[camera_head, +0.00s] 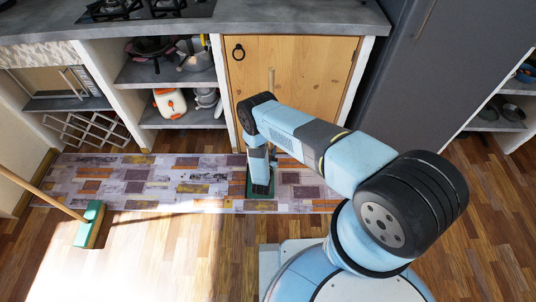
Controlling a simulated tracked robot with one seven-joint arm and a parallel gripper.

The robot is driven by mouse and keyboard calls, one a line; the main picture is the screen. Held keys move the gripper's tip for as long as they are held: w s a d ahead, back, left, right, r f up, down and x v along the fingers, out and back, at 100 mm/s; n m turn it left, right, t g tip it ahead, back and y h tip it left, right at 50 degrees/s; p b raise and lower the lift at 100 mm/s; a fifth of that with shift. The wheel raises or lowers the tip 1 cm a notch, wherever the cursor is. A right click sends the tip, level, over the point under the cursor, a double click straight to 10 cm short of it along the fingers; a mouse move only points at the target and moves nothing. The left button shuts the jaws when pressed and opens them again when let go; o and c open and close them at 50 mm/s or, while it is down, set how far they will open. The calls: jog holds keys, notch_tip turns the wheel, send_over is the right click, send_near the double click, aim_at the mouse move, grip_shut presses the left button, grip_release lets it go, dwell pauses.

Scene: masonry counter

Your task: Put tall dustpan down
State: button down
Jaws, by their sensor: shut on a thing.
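The tall dustpan has a green pan (262,204) at the lower end, over the patterned mat in front of the wooden cabinet door. What looks like the top of its wooden handle shows above my arm, against the door. My gripper (273,157) points down and is shut on the dustpan, above the pan. My arm links hide most of the handle and the grip itself. I cannot tell whether the pan touches the mat or hangs just above it.
The patterned mat (165,183) runs along the counter (290,18). A green broom (88,224) stands on the wood floor at left. Open shelves (165,74) hold pans and appliances. A grey fridge (430,75) stands at right.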

jog(key=shift+w+a+f, duration=0.2)
jog(key=shift+w+f, duration=0.05)
jog(key=shift+f, duration=1.6)
jog(key=c, duration=0.8)
grip_release()
jog(key=shift+c, duration=0.2)
jog(key=v, duration=1.2)
